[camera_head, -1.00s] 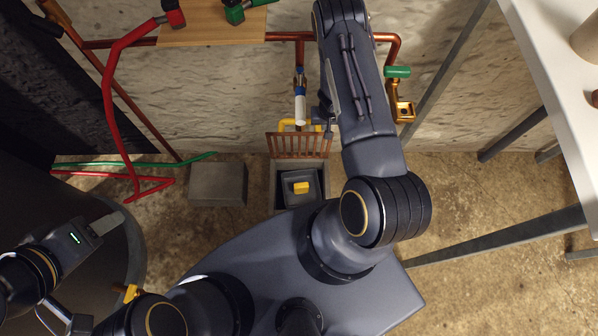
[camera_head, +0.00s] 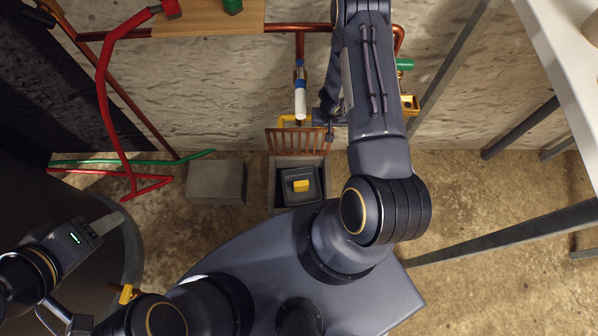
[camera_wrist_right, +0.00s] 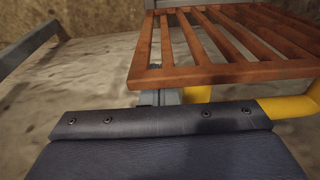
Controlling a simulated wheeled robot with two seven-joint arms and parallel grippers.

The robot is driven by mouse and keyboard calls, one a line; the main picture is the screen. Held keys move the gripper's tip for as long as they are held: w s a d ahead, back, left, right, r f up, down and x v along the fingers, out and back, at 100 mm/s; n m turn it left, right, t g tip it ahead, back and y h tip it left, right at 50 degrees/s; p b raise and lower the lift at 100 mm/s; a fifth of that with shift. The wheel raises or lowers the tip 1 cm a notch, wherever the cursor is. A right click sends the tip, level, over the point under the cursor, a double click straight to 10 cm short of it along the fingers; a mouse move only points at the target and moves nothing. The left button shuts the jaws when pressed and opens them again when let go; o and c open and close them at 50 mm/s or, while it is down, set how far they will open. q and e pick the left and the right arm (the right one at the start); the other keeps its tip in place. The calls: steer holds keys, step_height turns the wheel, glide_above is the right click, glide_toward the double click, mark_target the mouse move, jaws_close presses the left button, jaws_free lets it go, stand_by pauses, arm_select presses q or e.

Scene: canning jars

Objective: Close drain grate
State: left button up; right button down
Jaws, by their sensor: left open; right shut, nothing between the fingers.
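The drain grate (camera_head: 297,142) is a reddish-brown slatted panel standing raised at the back edge of a square grey drain box (camera_head: 273,198). In the right wrist view the grate (camera_wrist_right: 225,72) fills the upper right. A dark bucket (camera_head: 301,196) with a yellow handle (camera_head: 301,185) sits in the open box. My right gripper (camera_head: 330,134) is shut and empty, beside the grate's right edge; its fingertips (camera_wrist_right: 167,96) show close below the grate's corner in the wrist view. Whether they touch is unclear. My left gripper (camera_head: 104,225) is open and empty, far left.
A yellow pipe (camera_head: 283,121) runs behind the grate, below a white-and-blue pipe fitting (camera_head: 300,100). A grey block (camera_head: 216,181) stands left of the drain. Red and green hoses lie further left. A table (camera_head: 560,75) with metal legs is at right.

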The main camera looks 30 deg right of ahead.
steer(key=s+a+b, duration=0.4)
steer(key=s+b, duration=0.3)
steer(key=b, duration=0.1)
steer(key=shift+s+a+b, duration=0.15)
steer(key=shift+s+b, duration=0.15)
steer(key=shift+s, duration=0.05)
stand_by(1.4)
steer(key=shift+r, duration=0.1)
step_height(320, 180, up, 10)
steer(key=p, duration=1)
steer(key=shift+w+d, duration=0.2)
steer(key=shift+w, duration=0.25)
steer(key=shift+s, duration=0.1)
